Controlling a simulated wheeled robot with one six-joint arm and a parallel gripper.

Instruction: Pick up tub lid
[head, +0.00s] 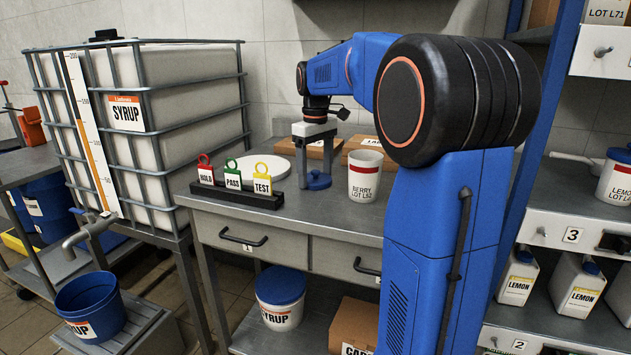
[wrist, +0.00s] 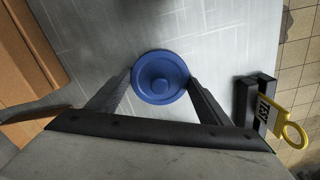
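The blue round lid (head: 318,181) with a raised knob is on the grey workbench, beside the white tub marked BERRY (head: 364,180). It also shows in the wrist view (wrist: 160,77), upright, knob facing the camera. My gripper (head: 316,184) points straight down over it, with one finger on each side. In the wrist view the fingertips (wrist: 160,78) lie close against the lid's opposite edges. I cannot tell whether they press on it or whether the lid is lifted at all.
A black rack with HOLD, PASS and TEST tags (head: 240,196) stands left of the lid. A white round dish (head: 269,167) and cardboard boxes (head: 366,158) lie behind. A blue-lidded syrup tub (head: 281,298) stands on the lower shelf. The bench front is clear.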

